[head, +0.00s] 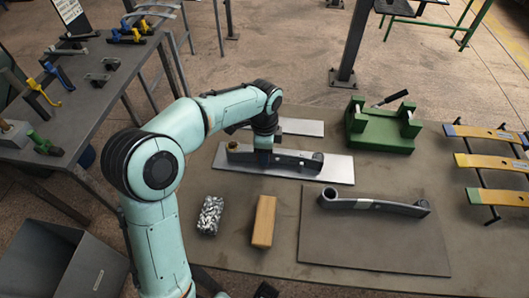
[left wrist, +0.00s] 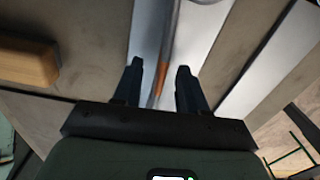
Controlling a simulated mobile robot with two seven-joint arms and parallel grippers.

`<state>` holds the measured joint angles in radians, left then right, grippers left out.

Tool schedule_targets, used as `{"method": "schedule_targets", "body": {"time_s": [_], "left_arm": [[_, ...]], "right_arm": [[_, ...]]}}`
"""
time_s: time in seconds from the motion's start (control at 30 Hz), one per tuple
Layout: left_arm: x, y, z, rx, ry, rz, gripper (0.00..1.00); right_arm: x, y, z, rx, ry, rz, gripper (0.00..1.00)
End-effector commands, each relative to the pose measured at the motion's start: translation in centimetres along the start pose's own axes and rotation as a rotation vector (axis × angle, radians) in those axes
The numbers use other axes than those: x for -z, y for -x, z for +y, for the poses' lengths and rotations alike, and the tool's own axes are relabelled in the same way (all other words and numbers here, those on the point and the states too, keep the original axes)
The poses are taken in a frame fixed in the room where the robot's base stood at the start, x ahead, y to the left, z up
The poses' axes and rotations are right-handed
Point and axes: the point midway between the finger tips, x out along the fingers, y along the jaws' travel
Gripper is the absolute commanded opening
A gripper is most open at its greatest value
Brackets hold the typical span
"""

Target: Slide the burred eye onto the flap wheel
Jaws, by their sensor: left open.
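My left gripper (head: 264,148) is over a dark bar (head: 290,158) that lies on a pale metal plate (head: 340,170). The bar has a knob-like left end with a brassy top. In the left wrist view my left gripper (left wrist: 160,70) is open, with a grey strip and an orange-brown patch between its fingers; contact is unclear. A second grey bar (head: 385,206) with a round open eye (head: 329,195) at its left end lies on a brown mat (head: 350,250). I cannot tell which eye is burred, and I cannot make out a flap wheel. My right gripper is not seen.
A green fixture (head: 385,143) with pale cylinders stands at the back. A wooden block (head: 263,222) and a clear container of metal bits (head: 210,216) sit in front. Colour-tipped leaf strips (head: 490,161) lie at right. A side table (head: 90,95) holds tools; a grey bin (head: 75,262) stands below.

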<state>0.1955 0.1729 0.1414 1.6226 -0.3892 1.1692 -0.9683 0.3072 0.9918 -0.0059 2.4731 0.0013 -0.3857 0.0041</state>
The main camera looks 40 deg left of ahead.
Motion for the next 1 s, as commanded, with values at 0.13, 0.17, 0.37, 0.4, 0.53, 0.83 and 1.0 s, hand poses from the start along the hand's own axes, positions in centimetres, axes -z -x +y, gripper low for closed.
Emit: {"method": "schedule_targets", "body": {"time_s": [0.13, 0.17, 0.37, 0.4, 0.53, 0.83, 1.0], "left_arm": [[0.1, 3.3, -0.1, 0.008, -0.002, 0.004, 0.42], [0.1, 4.0, -0.1, 0.008, -0.002, 0.004, 0.42], [0.1, 8.6, -0.1, 0.008, -0.002, 0.005, 0.42], [0.1, 9.3, -0.1, 0.008, -0.002, 0.005, 0.42], [0.1, 11.3, -0.1, 0.006, -0.001, 0.004, 0.42], [0.1, 12.5, 0.0, 0.005, -0.001, 0.003, 0.42], [0.1, 12.4, 0.0, 0.005, -0.001, 0.003, 0.42]], "right_arm": [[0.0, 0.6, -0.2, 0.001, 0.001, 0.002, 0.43], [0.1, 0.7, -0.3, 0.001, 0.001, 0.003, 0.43], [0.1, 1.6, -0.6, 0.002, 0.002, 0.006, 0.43], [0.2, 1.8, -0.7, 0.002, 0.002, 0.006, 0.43], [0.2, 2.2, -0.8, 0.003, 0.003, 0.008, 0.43], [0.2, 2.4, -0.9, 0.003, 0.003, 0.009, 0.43], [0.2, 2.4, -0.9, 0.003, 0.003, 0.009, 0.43]]}}
